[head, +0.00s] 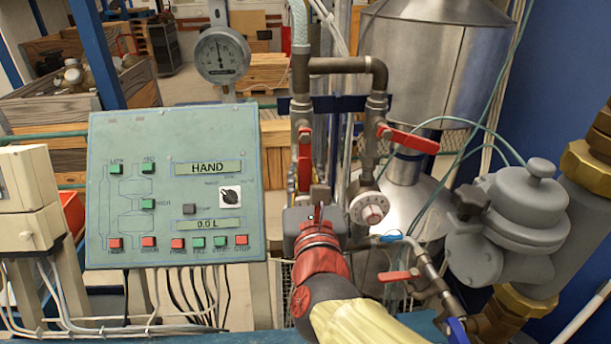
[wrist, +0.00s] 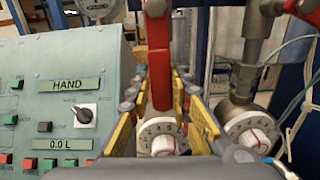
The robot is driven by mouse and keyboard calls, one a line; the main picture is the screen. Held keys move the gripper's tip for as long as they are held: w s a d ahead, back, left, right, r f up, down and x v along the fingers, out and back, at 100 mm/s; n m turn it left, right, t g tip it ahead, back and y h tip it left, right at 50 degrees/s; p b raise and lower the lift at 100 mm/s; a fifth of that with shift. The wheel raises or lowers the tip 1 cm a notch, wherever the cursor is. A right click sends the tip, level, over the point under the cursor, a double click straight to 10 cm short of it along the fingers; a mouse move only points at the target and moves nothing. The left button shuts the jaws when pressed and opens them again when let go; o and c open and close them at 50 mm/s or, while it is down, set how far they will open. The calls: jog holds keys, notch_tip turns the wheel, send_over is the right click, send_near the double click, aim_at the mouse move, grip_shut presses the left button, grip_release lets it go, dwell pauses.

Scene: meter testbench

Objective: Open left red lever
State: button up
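The left red lever (head: 305,160) hangs straight down along the left vertical pipe. In the wrist view the same left red lever (wrist: 160,62) hangs in the middle, between the two yellow-padded fingers of my gripper. My gripper (wrist: 158,92) is open around the lever's lower part, with a narrow gap on each side. In the head view my gripper (head: 307,192) is just below and in front of the lever, and its body hides the dial behind it. Whether a finger touches the lever cannot be told.
A right red lever (head: 408,138) slants across the right pipe above a white dial (head: 370,208). The green control panel (head: 175,188) stands close on the left. A grey meter body (head: 515,222) and thick pipe are at the right. A pressure gauge (head: 222,54) is above the panel.

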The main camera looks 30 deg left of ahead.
jog(key=o, duration=0.4)
jog(key=v, duration=1.2)
jog(key=shift+f, duration=0.1)
dwell(0.4)
